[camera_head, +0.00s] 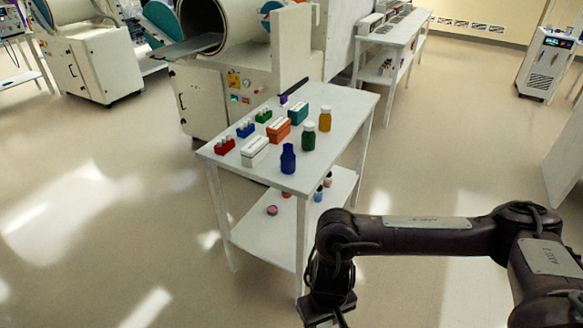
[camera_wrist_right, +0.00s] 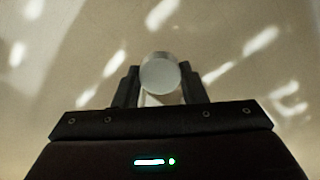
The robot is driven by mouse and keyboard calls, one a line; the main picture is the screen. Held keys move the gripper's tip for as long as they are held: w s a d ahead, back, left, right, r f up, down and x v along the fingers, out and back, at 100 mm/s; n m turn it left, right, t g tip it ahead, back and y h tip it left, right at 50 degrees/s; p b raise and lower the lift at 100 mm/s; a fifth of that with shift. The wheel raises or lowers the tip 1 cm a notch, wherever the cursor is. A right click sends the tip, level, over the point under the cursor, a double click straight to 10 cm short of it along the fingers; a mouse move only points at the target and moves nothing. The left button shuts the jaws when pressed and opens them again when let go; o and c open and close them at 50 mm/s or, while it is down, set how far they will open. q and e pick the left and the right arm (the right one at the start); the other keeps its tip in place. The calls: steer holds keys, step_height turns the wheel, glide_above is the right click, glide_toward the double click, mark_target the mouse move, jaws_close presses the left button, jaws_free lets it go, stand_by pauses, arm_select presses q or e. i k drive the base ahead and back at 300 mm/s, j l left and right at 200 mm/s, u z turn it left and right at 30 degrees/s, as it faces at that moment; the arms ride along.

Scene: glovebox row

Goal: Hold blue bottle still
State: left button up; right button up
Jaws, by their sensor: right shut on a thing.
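In the wrist view my right gripper (camera_wrist_right: 160,92) is shut on a round thing with a pale grey-white top (camera_wrist_right: 160,73). The thing sits between the two dark fingers, and its body is mostly hidden, so I cannot tell its colour. In the head view my right gripper is at the bottom edge and partly cut off, below and in front of the table. A dark blue bottle (camera_head: 288,159) stands upright near the front edge of the white table (camera_head: 330,165), apart from the gripper. My left gripper is not in view.
Green (camera_head: 308,137) and amber (camera_head: 325,119) bottles, a white box (camera_head: 255,151), an orange box (camera_head: 278,130) and small coloured racks share the tabletop. Several small bottles stand on the lower shelf (camera_head: 290,232). A glovebox (camera_head: 235,85) is behind. The floor (camera_head: 130,220) at left is clear.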

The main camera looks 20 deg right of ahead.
mark_target(288, 158)
steer(key=i+l+u, duration=0.25)
steer(key=l, duration=0.15)
steer(key=i+l+u, duration=0.2)
steer(key=l, duration=0.2)
steer(key=l+u, duration=0.25)
steer(key=l, duration=0.15)
steer(key=i+l, duration=0.1)
steer(key=l, duration=0.35)
steer(key=i+l, duration=0.1)
steer(key=l, duration=0.35)
steer(key=i+l, duration=0.1)
steer(key=l, duration=0.35)
steer(key=i+l, duration=0.1)
steer(key=l, duration=0.35)
steer(key=i+l, duration=0.1)
steer(key=l, duration=0.35)
steer(key=i+l, duration=0.1)
steer(key=l, duration=0.35)
